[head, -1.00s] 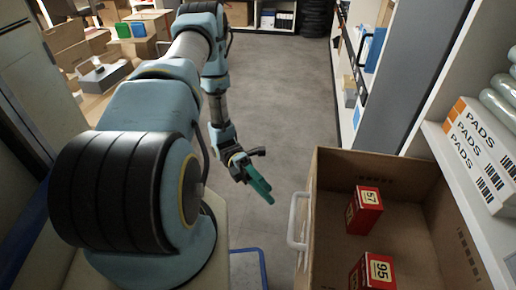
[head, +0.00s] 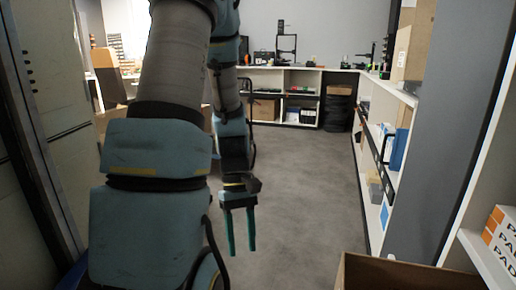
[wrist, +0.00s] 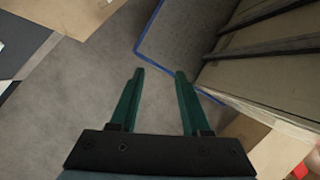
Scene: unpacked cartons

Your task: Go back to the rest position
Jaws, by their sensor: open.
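My gripper (head: 239,235) hangs at the end of my arm in the head view, pointing down over the grey floor. Its two green fingers are apart with nothing between them. In the wrist view my gripper (wrist: 158,75) is also open and empty, with bare floor and a blue-edged shape beyond the fingertips.
White shelving (head: 390,165) runs along the right, with a PADS box (head: 503,235) near the corner. Shelves stand at the back. The floor (head: 310,190) between is clear.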

